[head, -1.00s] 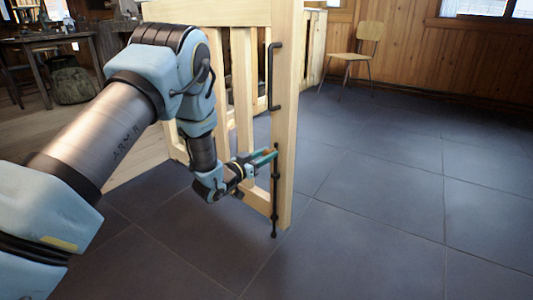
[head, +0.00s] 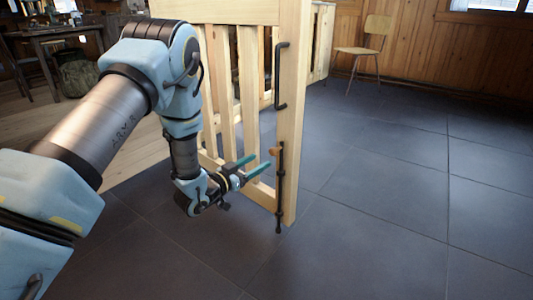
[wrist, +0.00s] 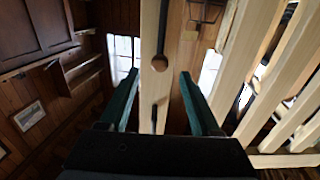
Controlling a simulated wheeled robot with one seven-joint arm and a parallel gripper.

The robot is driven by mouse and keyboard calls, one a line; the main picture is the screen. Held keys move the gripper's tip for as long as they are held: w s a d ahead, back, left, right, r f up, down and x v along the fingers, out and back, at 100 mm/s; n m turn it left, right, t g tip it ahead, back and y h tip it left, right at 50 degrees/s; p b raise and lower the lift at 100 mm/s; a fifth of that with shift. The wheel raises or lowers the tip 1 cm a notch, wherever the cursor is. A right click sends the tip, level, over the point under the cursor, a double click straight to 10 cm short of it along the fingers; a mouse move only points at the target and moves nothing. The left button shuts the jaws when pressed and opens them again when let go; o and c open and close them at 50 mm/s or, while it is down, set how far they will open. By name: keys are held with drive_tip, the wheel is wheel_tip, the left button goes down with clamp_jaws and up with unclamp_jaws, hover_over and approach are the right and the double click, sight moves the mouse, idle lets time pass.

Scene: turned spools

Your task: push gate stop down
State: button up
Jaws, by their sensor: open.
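The gate stop (head: 280,190) is a black upright rod low on the wooden gate's (head: 293,120) end post, with a small wooden knob (head: 273,151) near its top. Its lower end reaches below the gate to about the floor; I cannot tell whether it touches. In the wrist view the knob (wrist: 160,62) shows ahead, between and beyond the fingertips. My gripper (head: 261,162) is open and empty, left of the rod and apart from the knob. Both teal fingers also show in the wrist view (wrist: 158,78).
A black pull handle (head: 280,76) is fixed higher on the same post. Dark tiled floor (head: 400,210) lies clear to the right of the gate. A chair (head: 362,50) stands far back by the wooden wall. A table (head: 45,38) is at the back left.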

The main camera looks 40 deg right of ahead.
drive_tip(key=shift+s+a, duration=0.15)
drive_tip(key=shift+a, duration=1.45)
drive_tip(key=w+a+r+n+t+y+p, duration=0.1)
drive_tip(key=w+a+r+n+t+y, duration=0.25)
drive_tip(key=w+a, duration=0.55)
drive_tip(key=w+a+r+n+t+y+p, duration=0.1)
drive_tip(key=w+a+r+n+y, duration=0.1)
drive_tip(key=w+a+y, duration=0.35)
drive_tip(key=w+a+r+n+t+y, duration=0.2)
drive_tip(key=w+a, duration=0.1)
drive_tip(key=a, duration=0.6)
drive_tip(key=s+a+r+n+g+y+p, duration=0.1)
drive_tip(key=s+a+r+n+y, duration=0.15)
drive_tip(key=a, duration=0.55)
drive_tip(key=s+a+r+n+g+y, duration=0.1)
drive_tip(key=s+a+n+y, duration=0.15)
drive_tip(key=a, duration=0.55)
drive_tip(key=s+a+r+n+g+y, duration=0.2)
drive_tip(key=s+a+r+n+g, duration=0.15)
drive_tip(key=s+a, duration=0.65)
drive_tip(key=s+r+p, duration=0.1)
drive_tip(key=r+p, duration=1.8)
drive_tip(key=s+d+r+g+p, duration=0.1)
drive_tip(key=s+r+p, duration=0.1)
drive_tip(key=r+p, duration=1.7)
drive_tip(key=shift+s+d+p, duration=0.15)
drive_tip(key=shift+s+p, duration=0.15)
drive_tip(key=shift+p, duration=0.2)
